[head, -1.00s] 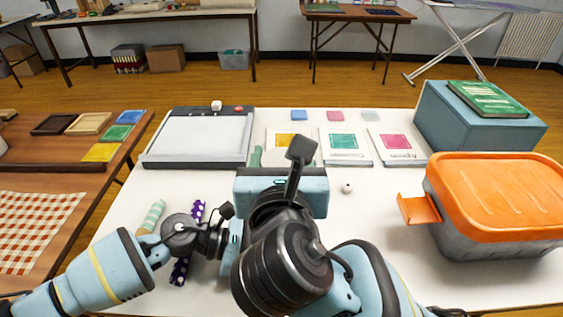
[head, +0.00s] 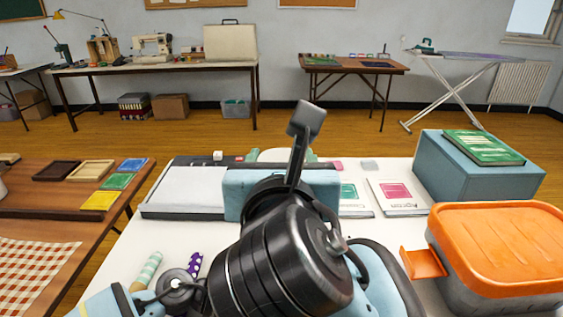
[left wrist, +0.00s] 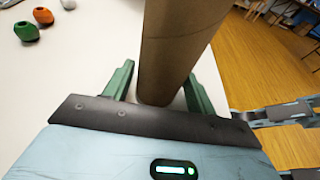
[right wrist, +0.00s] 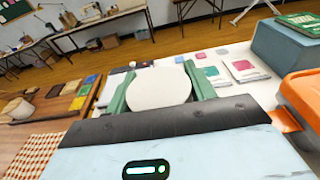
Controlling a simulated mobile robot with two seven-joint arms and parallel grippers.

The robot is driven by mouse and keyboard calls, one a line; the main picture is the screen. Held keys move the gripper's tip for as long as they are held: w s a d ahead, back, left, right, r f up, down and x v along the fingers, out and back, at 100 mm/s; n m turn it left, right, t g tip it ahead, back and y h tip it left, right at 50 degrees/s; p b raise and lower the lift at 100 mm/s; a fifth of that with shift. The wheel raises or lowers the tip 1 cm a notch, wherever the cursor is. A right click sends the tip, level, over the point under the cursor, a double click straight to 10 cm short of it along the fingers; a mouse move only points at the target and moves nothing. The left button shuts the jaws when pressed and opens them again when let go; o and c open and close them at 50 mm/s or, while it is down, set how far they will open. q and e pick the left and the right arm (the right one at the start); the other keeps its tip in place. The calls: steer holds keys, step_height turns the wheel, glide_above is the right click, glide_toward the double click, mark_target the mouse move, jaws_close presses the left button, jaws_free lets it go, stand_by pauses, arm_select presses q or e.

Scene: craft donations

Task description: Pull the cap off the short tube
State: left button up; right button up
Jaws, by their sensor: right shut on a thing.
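A brown cardboard tube (left wrist: 178,45) stands between the fingers of my left gripper (left wrist: 160,82) in the left wrist view; its top runs out of that view. The fingers are close on both sides, but whether they press on it is unclear. My right gripper (right wrist: 158,92) is shut on a round white cap (right wrist: 159,86). In the head view the right gripper (head: 285,154) is mostly hidden by its own wrist, with the cap's pale edge just showing beyond it. The tube is hidden in the head view, so the gap between cap and tube cannot be judged.
An orange-lidded box (head: 500,250) stands on the right of the white table, near a blue box (head: 475,170) with a green book (head: 483,146). A flat grey-topped board (head: 185,190) lies behind left. Striped (head: 147,270) and purple dotted (head: 194,264) rolls lie at front left.

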arm_select(q)
steer(key=shift+o, duration=1.2)
steer(key=shift+a, duration=0.1)
steer(key=b+v, duration=0.1)
steer(key=v, duration=1)
steer(key=shift+a+r, duration=0.2)
steer(key=shift+a, duration=0.15)
